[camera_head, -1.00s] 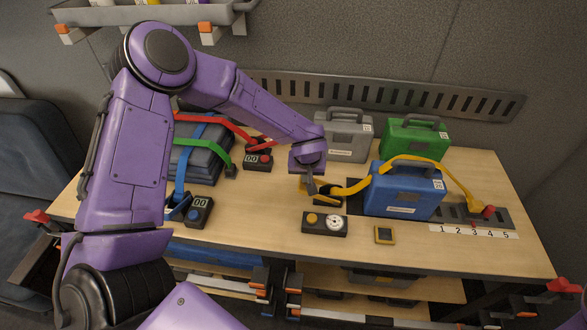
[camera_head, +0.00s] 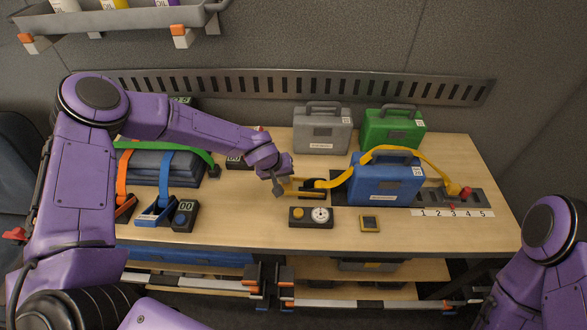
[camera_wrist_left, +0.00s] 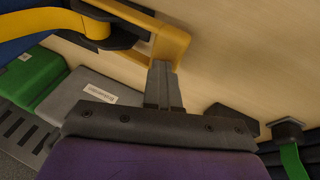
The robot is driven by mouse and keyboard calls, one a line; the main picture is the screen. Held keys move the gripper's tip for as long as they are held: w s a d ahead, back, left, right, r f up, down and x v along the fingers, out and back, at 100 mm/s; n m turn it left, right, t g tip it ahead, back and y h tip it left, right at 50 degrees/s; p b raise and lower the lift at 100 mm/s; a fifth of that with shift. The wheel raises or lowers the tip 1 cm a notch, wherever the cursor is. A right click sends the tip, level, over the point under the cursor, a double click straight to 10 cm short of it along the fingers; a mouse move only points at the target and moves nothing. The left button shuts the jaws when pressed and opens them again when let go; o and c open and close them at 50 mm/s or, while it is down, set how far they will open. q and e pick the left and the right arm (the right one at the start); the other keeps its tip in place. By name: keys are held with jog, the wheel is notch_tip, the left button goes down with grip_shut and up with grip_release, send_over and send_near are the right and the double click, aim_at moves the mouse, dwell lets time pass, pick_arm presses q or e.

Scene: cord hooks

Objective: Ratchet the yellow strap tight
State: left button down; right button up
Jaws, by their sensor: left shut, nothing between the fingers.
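The yellow strap (camera_head: 411,154) runs over the blue case (camera_head: 384,184) to an anchor by the red peg (camera_head: 466,191) at the numbered rail. Its near end enters the ratchet, whose yellow handle (camera_head: 303,193) lies left of the case. My left gripper (camera_head: 279,189) is shut and empty at the handle's left end. In the left wrist view, the shut fingertips (camera_wrist_left: 161,66) are close beside the yellow handle frame (camera_wrist_left: 172,42); I cannot tell if they touch. The strap (camera_wrist_left: 45,22) shows at top left there. Of my right arm only a link shows at lower right; its gripper is outside the view.
Grey (camera_head: 322,130) and green (camera_head: 393,130) cases stand behind. Strapped dark cases (camera_head: 155,168) are at left. The front tabletop is mostly clear.

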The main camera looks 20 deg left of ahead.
pick_arm(q)
notch_tip(320, 180, up, 6)
jog(key=p, duration=0.6)
jog(key=shift+w+d+f, duration=0.1)
jog(key=shift+f, duration=0.15)
jog(key=shift+s+r+b, duration=0.25)
jog(key=shift+s+b, duration=0.1)
jog(key=shift+b, duration=0.75)
jog(key=v, duration=0.8)
jog(key=shift+w+d, duration=0.1)
